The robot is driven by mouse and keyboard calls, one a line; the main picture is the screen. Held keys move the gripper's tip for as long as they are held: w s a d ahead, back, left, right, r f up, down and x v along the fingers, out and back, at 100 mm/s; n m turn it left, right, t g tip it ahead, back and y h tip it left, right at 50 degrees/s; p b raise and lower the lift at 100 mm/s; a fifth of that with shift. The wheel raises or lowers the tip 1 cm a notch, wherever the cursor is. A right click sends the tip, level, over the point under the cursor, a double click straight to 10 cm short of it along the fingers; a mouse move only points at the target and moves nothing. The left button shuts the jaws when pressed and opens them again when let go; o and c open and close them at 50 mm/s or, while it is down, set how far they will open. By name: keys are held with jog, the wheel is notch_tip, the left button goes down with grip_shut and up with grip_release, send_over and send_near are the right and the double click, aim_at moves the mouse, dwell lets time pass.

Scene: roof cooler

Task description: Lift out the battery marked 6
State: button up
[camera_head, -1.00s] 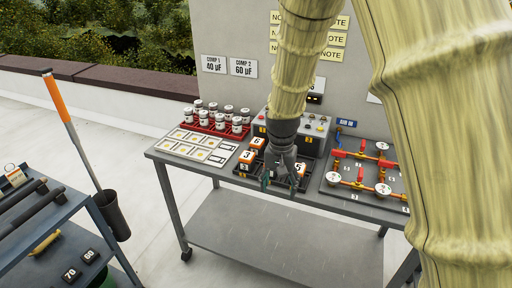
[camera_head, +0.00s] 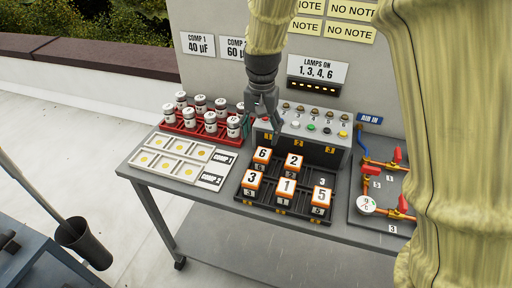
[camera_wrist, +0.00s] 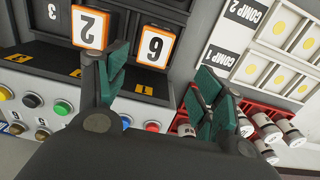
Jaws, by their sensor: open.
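The battery marked 6 (camera_head: 262,155) is a white-topped block with orange edges, seated at the back left of a dark compartmented tray (camera_head: 243,199). In the wrist view the battery marked 6 (camera_wrist: 155,47) shows near the top middle, beyond the gap between my fingers. My gripper (camera_head: 261,123) is open and empty, above and behind that battery, in front of the lamp panel. In the wrist view its green-padded fingers (camera_wrist: 163,82) stand wide apart. The left finger partly overlaps the battery marked 2 (camera_wrist: 90,27).
Batteries marked 3 (camera_head: 251,180), 2 (camera_head: 293,161), 1 (camera_head: 286,187) and 5 (camera_head: 321,195) stand in the same tray. A red rack (camera_head: 198,133) of white canisters and a pale tray (camera_head: 160,171) lie left. Red-handled piping (camera_head: 385,207) stands right. A button panel (camera_head: 318,129) is behind.

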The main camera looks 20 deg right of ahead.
aim_at(263, 153)
jog(key=shift+s+f, duration=0.1)
jog(key=shift+f, duration=0.3)
jog(key=shift+s+f, duration=0.95)
jog(key=shift+s, duration=0.55)
jog(key=w+f, duration=0.2)
jog(key=f, duration=0.1)
jog(key=shift+w+p, duration=0.2)
jog(key=shift+p, duration=0.2)
jog(key=shift+s+f, duration=0.15)
jog(key=shift+f, duration=0.15)
jog(key=shift+d+f+p, duration=0.15)
jog(key=shift+f+p, duration=0.3)
jog(key=shift+f, duration=1.3)
jog(key=shift+s+r, duration=0.15)
jog(key=shift+s, duration=0.15)
jog(key=shift+w, duration=0.15)
jog(key=c, duration=1.3)
